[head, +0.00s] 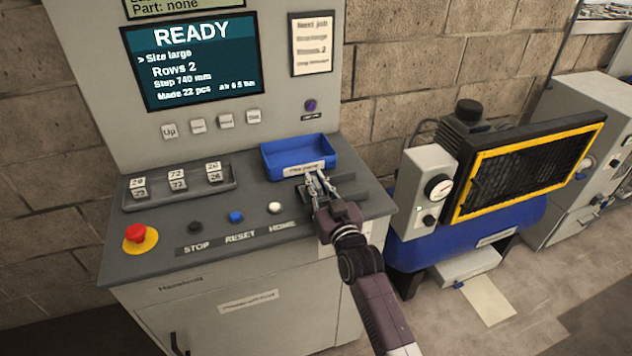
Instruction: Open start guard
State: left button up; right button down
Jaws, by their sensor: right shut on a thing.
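The control desk (155,240) has a dark grey top with a row of buttons along its front. My right gripper (314,182) reaches in from the lower right to the desk's right end, just in front of the blue tray (285,162). It is shut on a small grey part there, which I take to be the start guard (305,193). The fingers hide most of it, so I cannot tell how far it is raised. My left gripper is not in view.
Left of my right gripper are the white HOME button (274,208), blue RESET button (236,217), black STOP button (195,228) and red emergency stop (136,234). The screen (190,60) reads READY. A compressor (470,235) stands right of the desk.

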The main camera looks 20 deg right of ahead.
jog(key=d, duration=0.8)
jog(key=shift+w+d, duration=0.15)
jog(key=c, duration=1.9)
grip_release()
jog(key=shift+c, duration=0.2)
jog(key=s, duration=1.2)
jog(key=shift+d, duration=0.15)
